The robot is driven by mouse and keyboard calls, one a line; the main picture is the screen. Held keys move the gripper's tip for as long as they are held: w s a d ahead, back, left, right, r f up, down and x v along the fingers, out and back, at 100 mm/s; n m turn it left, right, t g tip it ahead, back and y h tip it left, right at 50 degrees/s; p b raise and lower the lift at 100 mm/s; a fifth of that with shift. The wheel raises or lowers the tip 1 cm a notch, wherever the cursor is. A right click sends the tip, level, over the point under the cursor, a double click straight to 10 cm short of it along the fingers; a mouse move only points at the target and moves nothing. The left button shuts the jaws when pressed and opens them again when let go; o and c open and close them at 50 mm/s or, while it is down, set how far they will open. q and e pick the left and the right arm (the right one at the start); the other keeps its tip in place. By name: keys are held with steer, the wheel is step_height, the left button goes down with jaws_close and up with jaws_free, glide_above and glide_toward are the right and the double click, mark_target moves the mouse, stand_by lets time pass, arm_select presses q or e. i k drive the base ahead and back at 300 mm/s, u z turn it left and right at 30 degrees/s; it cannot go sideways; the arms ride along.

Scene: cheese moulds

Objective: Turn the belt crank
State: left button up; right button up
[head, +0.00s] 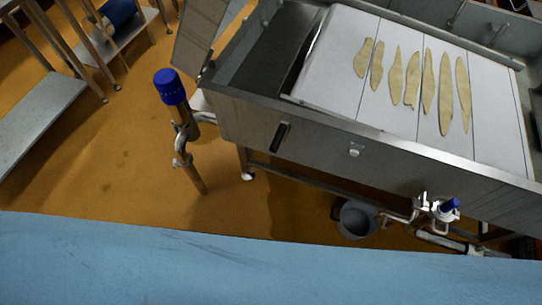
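A steel vat-like machine with a flat white belt (334,58) stands at the upper right. Several thin, tan pieces (397,73) lie on the belt. A black handle (281,136) sits on the machine's front panel (318,147), near its left end. It may be the belt crank, but I cannot tell for sure. A small round white fitting (354,150) is to its right on the same panel. Neither of my grippers is in view.
A blue-capped steel pipe (171,88) stands left of the machine. A grey bucket (357,219) and a blue-topped valve (449,205) are below it. Steel shelving (40,118) is at left. A pale blue surface (200,262) crosses the bottom.

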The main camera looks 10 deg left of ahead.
mark_target(280, 136)
steer(key=k, duration=0.5)
steer(key=z, duration=0.95)
